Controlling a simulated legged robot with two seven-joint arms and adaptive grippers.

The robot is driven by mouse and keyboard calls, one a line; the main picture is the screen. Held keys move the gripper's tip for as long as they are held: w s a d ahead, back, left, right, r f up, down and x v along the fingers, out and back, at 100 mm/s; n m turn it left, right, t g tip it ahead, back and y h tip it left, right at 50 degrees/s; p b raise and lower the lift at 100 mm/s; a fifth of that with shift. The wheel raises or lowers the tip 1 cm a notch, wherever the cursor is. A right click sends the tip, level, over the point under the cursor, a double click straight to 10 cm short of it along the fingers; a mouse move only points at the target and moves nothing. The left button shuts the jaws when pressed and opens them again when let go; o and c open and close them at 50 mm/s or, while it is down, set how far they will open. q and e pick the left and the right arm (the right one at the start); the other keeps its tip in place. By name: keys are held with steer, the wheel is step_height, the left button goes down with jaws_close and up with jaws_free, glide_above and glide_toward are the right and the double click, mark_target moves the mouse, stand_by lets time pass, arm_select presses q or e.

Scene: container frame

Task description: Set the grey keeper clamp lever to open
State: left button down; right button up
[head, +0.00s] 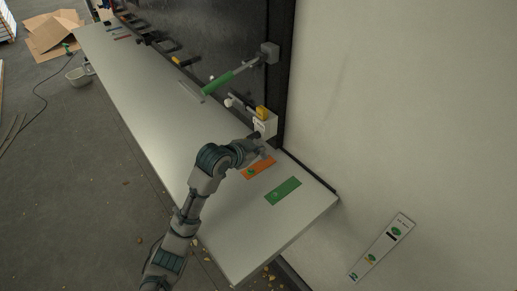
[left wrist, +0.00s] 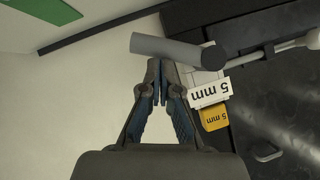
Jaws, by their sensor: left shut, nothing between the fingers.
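The grey lever (left wrist: 165,48) shows in the left wrist view as a thick round bar, lying across just beyond my fingertips. It joins a pale clamp block (left wrist: 205,78) with a white "5 mm" label (left wrist: 209,93) and a yellow "5 mm" tag (left wrist: 213,118). In the head view the clamp block (head: 266,127) sits low on the dark panel, with the yellow tag (head: 262,112) on top. My left gripper (left wrist: 158,66) is shut and empty, close to the lever; contact cannot be told. It also shows beside the clamp in the head view (head: 257,139). My right gripper is out of view.
A green-handled bar (head: 217,83) reaches out from the panel above the clamp. Orange (head: 258,167) and green (head: 283,190) plates lie on the pale ledge (head: 150,88). A pale wall (head: 410,110) stands at right, with a label strip (head: 382,247).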

arm_select(q)
steer(key=shift+f, duration=0.3)
steer(key=f+m+t, duration=0.1)
steer(key=f+m+t+y, duration=0.1)
steer(key=m+t, duration=0.1)
steer(key=shift+w+a+f+b, duration=0.1)
steer(key=shift+a+f+b, duration=0.15)
steer(key=shift+b, duration=0.1)
steer(key=shift+w+f+m+t+y, duration=0.2)
steer(key=shift+f+m+t+y, duration=0.1)
steer(key=shift+f+m+t, duration=0.25)
steer(key=shift+w+a+f+m+t, duration=0.15)
steer(key=shift+m+t, duration=0.3)
steer(key=shift+m, duration=0.05)
steer(key=shift+w+a+f+m+t, duration=0.15)
steer(key=shift+m+t, duration=0.25)
steer(key=shift+m, duration=0.05)
steer(key=shift+w+f, duration=0.1)
steer(key=shift+w, duration=0.05)
steer(key=shift+w+a+f, duration=0.1)
steer(key=shift+a+f, duration=0.05)
